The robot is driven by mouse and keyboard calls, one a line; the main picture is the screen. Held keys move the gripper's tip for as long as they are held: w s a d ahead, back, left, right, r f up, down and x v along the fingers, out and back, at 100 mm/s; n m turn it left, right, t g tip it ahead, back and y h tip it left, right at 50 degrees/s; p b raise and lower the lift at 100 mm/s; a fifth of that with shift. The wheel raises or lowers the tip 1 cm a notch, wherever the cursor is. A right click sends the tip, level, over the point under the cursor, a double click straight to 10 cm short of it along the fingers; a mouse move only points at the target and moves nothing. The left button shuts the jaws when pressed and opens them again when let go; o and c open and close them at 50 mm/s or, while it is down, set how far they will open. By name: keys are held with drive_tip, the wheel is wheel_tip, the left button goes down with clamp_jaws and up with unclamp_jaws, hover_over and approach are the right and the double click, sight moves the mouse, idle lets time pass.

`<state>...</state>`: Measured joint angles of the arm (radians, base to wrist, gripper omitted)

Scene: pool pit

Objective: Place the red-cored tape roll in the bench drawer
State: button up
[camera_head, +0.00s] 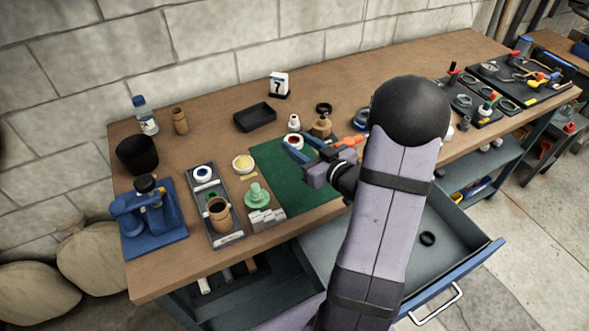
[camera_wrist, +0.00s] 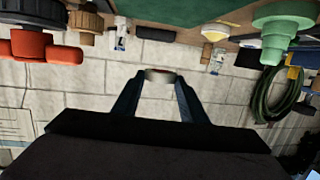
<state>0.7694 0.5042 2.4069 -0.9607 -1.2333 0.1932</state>
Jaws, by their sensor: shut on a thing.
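The red-cored tape roll (camera_head: 293,141) is a small white ring with a red centre. My gripper (camera_head: 298,144) is shut on it, one blue finger on each side, over the green mat. In the wrist view the roll (camera_wrist: 160,74) shows edge-on between the tips of my gripper (camera_wrist: 160,80). The bench drawer (camera_head: 455,262) is pulled open below the bench front, at the right of my arm. A black ring lies inside it. My arm hides part of the drawer.
The green mat (camera_head: 272,158) lies on the bench. Left of it stand a grey tray (camera_head: 226,238) with a tape roll and brown cup, a green stepped piece (camera_head: 258,196) and a blue tool (camera_head: 150,215). An orange-handled item (camera_head: 350,141) is close right of my gripper.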

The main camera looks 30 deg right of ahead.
hover_over(300, 175)
drive_tip(key=shift+f, duration=2.9)
drive_tip(key=shift+f, duration=0.1)
drive_tip(key=shift+f, duration=2)
drive_tip(key=shift+f, duration=0.2)
drive_tip(key=o, duration=1)
drive_tip(key=shift+r, duration=0.2)
